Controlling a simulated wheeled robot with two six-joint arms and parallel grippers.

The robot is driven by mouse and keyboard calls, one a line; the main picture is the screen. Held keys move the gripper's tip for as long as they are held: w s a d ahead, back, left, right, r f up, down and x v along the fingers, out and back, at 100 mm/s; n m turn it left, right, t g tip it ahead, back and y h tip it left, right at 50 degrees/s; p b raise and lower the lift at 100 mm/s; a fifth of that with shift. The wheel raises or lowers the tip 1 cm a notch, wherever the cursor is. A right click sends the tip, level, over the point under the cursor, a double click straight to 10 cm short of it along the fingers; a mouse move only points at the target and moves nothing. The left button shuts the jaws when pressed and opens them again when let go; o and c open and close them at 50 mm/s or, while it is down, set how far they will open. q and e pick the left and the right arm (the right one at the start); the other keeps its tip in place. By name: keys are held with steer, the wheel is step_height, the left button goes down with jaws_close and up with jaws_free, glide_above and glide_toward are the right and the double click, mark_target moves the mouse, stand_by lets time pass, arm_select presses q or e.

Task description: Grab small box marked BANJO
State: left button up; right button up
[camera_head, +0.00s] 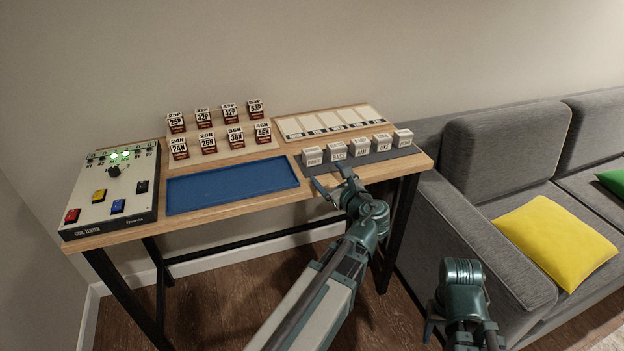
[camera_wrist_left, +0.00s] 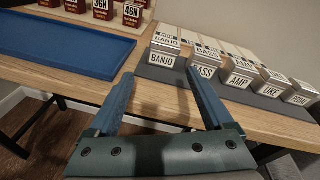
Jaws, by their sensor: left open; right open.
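The small white box marked BANJO (camera_head: 312,157) stands at the left end of a row of boxes on a dark grey mat. It also shows in the left wrist view (camera_wrist_left: 164,62), with its label facing my gripper. My left gripper (camera_head: 331,178) is open and empty at the table's front edge, just in front of the row. In the left wrist view my left gripper (camera_wrist_left: 160,73) has its fingers pointing toward the BANJO box, apart from it. My right gripper (camera_head: 432,322) is low beside the sofa, away from the table and mostly hidden by its arm.
The BASS box (camera_wrist_left: 204,66) stands close on BANJO's right, then AMP (camera_wrist_left: 240,76), UKE and one more. A blue tray (camera_head: 232,187) lies to the left. Labelled cards (camera_head: 330,121) lie behind the row. A grey sofa (camera_head: 480,225) stands right of the table.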

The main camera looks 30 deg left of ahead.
mark_target(315, 154)
arm_select(q)
steer(key=m+b, duration=0.1)
steer(key=w+a+m+t, duration=0.1)
steer(key=m, duration=0.1)
steer(key=shift+w+a+f+y+b, duration=0.1)
steer(key=shift+a+f+y+b, duration=0.1)
steer(key=shift+y+b, duration=0.2)
steer(key=shift+w+a+r+m+t, duration=0.15)
steer(key=shift+m+t, duration=0.15)
steer(key=shift+m, duration=0.2)
steer(key=shift+r, duration=0.2)
steer(key=x, duration=0.8)
steer(key=shift+w+a+r, duration=0.1)
arm_select(e)
step_height(315, 154, down, 4)
steer(key=shift+r, duration=0.25)
arm_select(q)
steer(key=x, duration=0.5)
steer(key=shift+w+a, duration=0.2)
steer(key=shift+a, duration=0.05)
steer(key=shift+r, duration=0.1)
steer(key=c, duration=1.2)
